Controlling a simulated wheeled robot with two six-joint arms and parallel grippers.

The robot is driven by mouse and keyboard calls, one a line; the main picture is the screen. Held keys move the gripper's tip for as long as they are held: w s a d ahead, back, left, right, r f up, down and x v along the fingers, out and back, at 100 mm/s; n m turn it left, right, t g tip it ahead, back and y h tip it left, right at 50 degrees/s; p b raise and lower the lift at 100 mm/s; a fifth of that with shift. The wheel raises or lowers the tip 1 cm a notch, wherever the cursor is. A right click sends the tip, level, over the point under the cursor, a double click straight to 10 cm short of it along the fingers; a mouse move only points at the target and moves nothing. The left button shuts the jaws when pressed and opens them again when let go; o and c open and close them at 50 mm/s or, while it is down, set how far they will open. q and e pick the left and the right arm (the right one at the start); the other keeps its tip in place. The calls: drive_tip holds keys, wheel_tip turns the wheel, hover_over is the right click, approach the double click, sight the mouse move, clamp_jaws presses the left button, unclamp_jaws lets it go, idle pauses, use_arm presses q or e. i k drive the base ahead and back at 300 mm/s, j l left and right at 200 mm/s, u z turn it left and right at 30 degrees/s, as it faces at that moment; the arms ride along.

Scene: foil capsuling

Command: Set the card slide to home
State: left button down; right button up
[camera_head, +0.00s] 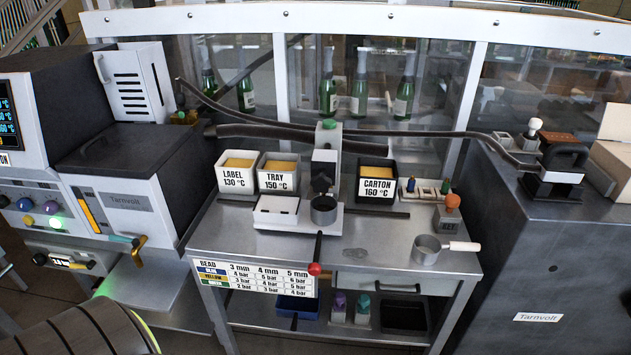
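A printed bead card (258,279) hangs on the front left of the steel worktable (400,232). It has columns for 3, 4 and 5 mm and blue, yellow and green rows with bar values. A rod with a red ball knob (315,269) stands out at the table's front edge, close to the card's upper right corner. Neither of my grippers shows in the head view.
Tubs marked LABEL (235,178), TRAY (279,179) and CARTON (376,186) stand at the back. A white-handled pot (427,250) sits at the front right. A blue tray (297,308) lies on the lower shelf. The table's front middle is mostly clear.

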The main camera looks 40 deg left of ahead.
sight(291, 213)
drive_tip(key=u, duration=1.3)
